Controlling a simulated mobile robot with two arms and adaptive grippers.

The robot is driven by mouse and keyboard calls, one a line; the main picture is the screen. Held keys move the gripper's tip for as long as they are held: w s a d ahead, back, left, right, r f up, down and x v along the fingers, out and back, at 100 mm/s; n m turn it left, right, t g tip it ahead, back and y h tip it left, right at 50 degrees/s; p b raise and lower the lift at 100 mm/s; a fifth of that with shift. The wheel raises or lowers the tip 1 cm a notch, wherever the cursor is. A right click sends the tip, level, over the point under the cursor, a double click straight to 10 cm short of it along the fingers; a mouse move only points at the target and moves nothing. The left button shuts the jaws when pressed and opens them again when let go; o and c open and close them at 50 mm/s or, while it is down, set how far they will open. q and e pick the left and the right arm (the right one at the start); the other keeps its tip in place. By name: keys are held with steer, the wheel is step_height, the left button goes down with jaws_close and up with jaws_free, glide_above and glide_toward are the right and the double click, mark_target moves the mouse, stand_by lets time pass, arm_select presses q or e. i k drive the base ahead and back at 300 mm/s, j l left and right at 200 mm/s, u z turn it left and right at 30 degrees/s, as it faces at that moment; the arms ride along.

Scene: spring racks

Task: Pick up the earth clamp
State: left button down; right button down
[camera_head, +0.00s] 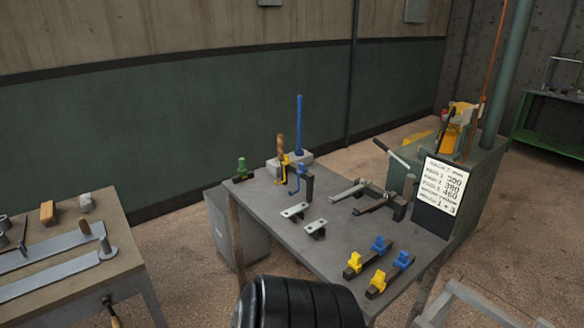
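I cannot tell for sure which item is the earth clamp. A yellow and orange device (459,117) sits on the green cabinet at the back right, with an orange cable rising beside it. A small green piece (241,168) stands at the far left corner of the grey table. Dark bars with yellow and blue pieces (367,257) lie at the table's near right. Neither of my grippers shows. A black rounded part of my own body is at the bottom middle and hides the near part of the table.
The grey table (262,203) also bears metal brackets (296,211), lever arms (350,190) and a blue rod (299,125). A number sign (441,187) stands at its right. A wooden bench (62,277) with flat metal strips is at left. Floor lies between them.

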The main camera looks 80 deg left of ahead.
mark_target(242, 172)
steer(key=u, duration=3.1)
